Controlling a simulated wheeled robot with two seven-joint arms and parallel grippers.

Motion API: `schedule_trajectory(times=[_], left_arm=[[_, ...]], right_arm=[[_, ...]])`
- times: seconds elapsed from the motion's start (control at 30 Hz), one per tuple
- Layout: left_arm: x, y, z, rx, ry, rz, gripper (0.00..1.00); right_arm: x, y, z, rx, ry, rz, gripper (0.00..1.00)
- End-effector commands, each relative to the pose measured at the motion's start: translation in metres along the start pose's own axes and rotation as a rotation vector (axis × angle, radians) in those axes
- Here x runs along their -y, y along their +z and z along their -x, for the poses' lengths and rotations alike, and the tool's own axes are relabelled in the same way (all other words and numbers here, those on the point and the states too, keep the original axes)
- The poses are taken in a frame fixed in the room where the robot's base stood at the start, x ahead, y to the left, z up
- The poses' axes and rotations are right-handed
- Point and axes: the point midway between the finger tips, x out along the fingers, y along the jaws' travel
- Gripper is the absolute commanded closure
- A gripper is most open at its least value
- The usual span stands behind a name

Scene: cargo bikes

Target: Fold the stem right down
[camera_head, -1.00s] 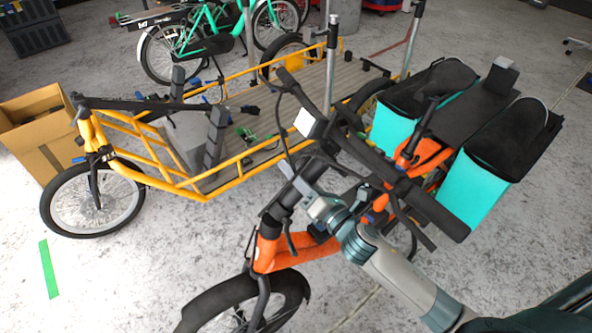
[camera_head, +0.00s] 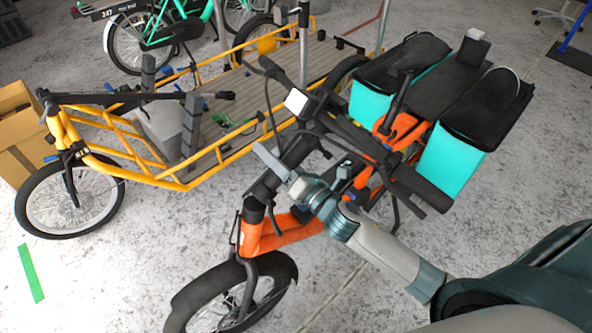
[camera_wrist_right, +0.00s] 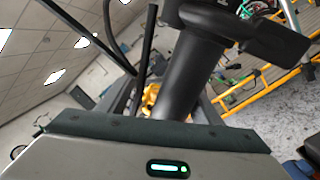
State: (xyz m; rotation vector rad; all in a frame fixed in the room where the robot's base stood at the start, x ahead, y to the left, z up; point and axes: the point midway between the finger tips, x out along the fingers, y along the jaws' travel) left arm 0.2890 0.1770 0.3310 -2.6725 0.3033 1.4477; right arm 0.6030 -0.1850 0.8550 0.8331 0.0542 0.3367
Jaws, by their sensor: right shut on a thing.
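The black handlebar stem (camera_head: 297,153) rises at a slant from the orange bike's (camera_head: 287,233) head tube in the head view. The handlebar (camera_head: 358,137) with a white-faced box (camera_head: 296,101) is at its top. My right gripper (camera_head: 281,170) is at the stem, reaching in from the lower right, and is shut on it. Its fingers are partly hidden against the dark parts. In the right wrist view the stem (camera_wrist_right: 192,78) is a thick black tube crossing just beyond the gripper body. My left gripper is out of view.
A yellow cargo bike (camera_head: 187,183) with a long flat bed stands behind to the left. Turquoise bags (camera_head: 448,163) with black tops sit on the orange bike's rear. A cardboard box (camera_head: 18,143) is at the far left.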

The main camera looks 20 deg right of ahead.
Motion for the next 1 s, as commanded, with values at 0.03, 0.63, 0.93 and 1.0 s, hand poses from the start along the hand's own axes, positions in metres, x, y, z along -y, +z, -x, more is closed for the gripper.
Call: schedule_trajectory(times=[0.03, 0.63, 0.93, 1.0], left_arm=[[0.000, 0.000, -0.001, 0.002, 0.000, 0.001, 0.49], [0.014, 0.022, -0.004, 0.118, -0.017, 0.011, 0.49], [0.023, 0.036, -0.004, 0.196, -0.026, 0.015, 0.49], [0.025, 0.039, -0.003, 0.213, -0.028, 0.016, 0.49]], right_arm=[[-0.004, -0.001, 0.003, -0.001, 0.008, -0.001, 0.49], [-0.001, -0.001, 0.084, -0.001, 0.006, 0.001, 0.49], [0.001, 0.000, 0.130, 0.001, 0.002, 0.000, 0.49], [0.002, -0.001, 0.139, 0.000, 0.000, 0.000, 0.49]])
